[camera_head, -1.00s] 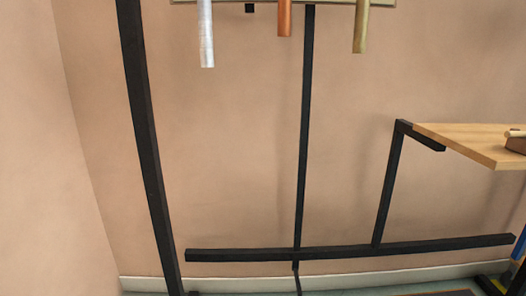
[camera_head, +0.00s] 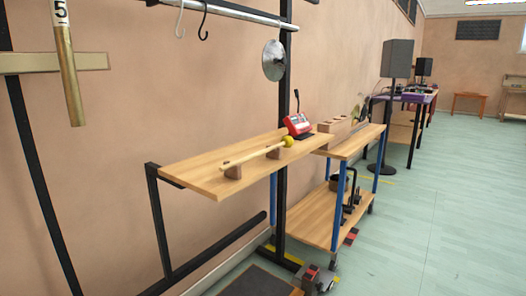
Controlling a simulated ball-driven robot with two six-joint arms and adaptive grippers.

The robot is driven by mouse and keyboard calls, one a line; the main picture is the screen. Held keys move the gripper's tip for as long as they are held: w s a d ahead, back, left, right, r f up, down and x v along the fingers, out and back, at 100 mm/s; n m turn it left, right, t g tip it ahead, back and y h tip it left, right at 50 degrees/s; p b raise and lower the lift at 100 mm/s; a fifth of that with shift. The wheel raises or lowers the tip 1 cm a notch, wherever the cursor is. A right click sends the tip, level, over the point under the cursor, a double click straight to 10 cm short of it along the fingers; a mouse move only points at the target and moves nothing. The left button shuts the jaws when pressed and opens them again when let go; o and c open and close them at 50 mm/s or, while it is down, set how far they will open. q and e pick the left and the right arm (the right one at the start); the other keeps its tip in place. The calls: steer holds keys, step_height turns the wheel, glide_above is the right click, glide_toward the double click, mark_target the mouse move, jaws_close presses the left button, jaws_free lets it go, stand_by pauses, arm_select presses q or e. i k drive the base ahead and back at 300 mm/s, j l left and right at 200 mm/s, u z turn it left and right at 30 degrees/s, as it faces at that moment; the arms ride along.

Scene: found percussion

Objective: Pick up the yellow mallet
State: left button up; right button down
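The yellow mallet (camera_head: 289,142) has a round yellow head and a pale wooden stick. It lies across two small brown blocks on a wooden shelf (camera_head: 205,184), with its head towards the right and its stick pointing to the lower left. Neither of my grippers shows in the head view.
A red device (camera_head: 298,124) stands behind the mallet on the shelf. A metal disc (camera_head: 273,60) and hooks hang from a rail above. A brass tube (camera_head: 68,75) hangs at left. A wheeled wooden cart (camera_head: 312,216) stands right of the shelf. Open green floor lies at right.

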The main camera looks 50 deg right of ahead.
mark_target(287, 141)
steer(key=z, duration=1.55)
